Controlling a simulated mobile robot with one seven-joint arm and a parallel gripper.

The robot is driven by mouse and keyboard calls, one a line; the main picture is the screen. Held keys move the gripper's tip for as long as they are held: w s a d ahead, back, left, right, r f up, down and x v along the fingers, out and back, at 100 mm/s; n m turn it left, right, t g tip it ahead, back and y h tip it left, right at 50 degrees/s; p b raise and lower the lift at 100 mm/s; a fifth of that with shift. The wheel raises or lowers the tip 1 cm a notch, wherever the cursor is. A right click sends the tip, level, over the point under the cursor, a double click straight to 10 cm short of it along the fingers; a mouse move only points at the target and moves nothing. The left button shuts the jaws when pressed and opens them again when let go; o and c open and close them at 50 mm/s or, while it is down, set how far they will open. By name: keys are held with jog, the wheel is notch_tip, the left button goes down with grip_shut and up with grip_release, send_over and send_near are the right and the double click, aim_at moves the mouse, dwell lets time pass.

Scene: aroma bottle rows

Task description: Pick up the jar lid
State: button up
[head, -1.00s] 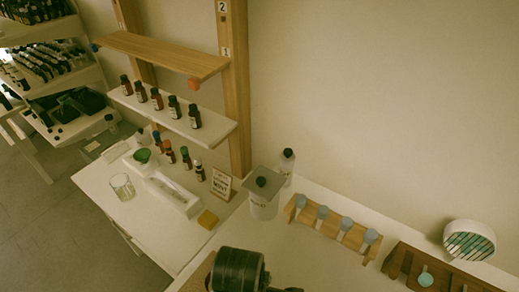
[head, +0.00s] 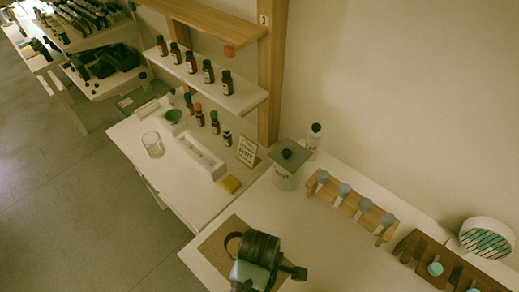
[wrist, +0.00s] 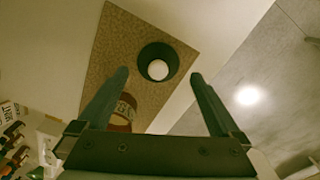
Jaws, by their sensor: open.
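A brown mat (head: 222,243) lies near the front edge. A white bottle (head: 314,138) stands behind the jar. A wooden rack (head: 350,204) is to its right.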

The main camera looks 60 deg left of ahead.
jog(key=shift+a+f, duration=0.1)
jog(key=shift+f, duration=1.7)
jog(key=shift+c, duration=0.3)
jog(key=c, duration=1.1)
